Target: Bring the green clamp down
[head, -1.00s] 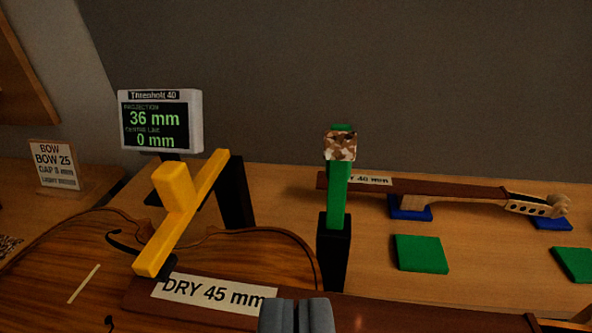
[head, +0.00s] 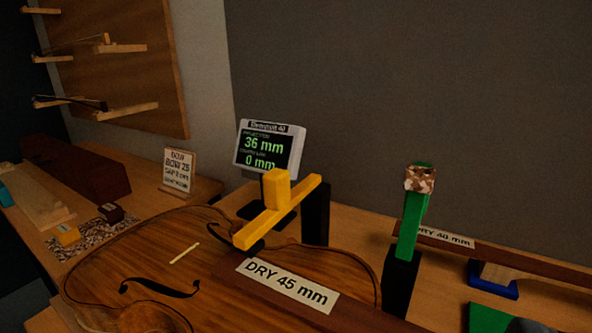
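The green clamp (head: 411,222) stands nearly upright on a black post (head: 399,286) at the right side of the violin. A brown and white speckled block (head: 420,179) sits near its top end. A yellow bar with a raised knob (head: 276,210) lies across above the violin (head: 150,262), beside another black post (head: 315,213). The violin's dark fingerboard carries a label reading DRY 45 mm (head: 288,285). My gripper does not show in this view, so its opening and any hold are hidden.
A display (head: 270,147) reads 36 mm and 0 mm behind the yellow bar. A BOW 25 sign (head: 178,170) stands left of it. A second neck labelled DRY 40 mm (head: 446,237) lies behind the green clamp. A green pad (head: 487,317) lies at lower right.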

